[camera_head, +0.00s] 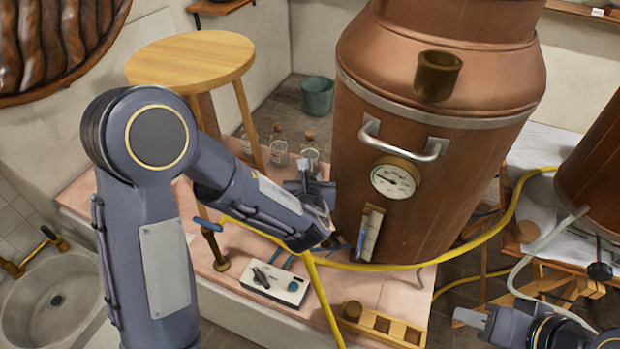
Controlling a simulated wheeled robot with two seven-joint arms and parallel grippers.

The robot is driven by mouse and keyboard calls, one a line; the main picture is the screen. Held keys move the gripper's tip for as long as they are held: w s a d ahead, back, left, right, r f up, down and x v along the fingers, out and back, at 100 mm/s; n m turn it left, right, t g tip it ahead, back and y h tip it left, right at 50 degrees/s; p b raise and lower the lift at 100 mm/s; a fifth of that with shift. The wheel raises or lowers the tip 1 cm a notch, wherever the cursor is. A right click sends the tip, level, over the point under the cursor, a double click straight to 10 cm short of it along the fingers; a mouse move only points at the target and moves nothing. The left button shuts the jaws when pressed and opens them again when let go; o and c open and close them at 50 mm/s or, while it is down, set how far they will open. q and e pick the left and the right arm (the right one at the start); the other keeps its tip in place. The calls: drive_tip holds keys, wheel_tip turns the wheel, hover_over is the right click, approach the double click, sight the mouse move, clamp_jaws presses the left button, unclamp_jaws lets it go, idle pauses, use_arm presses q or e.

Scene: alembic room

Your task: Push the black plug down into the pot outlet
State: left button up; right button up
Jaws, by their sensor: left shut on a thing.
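The large copper pot (440,150) stands right of centre. A short brown, cup-like outlet (437,75) sticks up from its shoulder, its mouth open and dark inside. My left gripper (328,240) is low beside the pot's left side, well below the outlet. I cannot pick out the black plug for certain. My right gripper (472,318) is at the lower right, apart from the pot; its fingers are too unclear to judge.
A gauge (395,178) and a metal handle (405,145) stick out from the pot's front. A yellow hose (455,247) runs around its base. A white switch box (275,283), a wooden block (380,325) and glass bottles (279,150) stand nearby. A round stool (190,60) is behind my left arm.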

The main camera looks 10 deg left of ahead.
use_arm(q)
drive_tip(key=shift+b, duration=0.35)
drive_tip(key=shift+f+b, duration=1.65)
drive_tip(key=shift+b, duration=0.5)
idle(2.6)
drive_tip(key=shift+f+b, duration=0.55)
drive_tip(key=shift+b, duration=0.5)
idle(1.9)
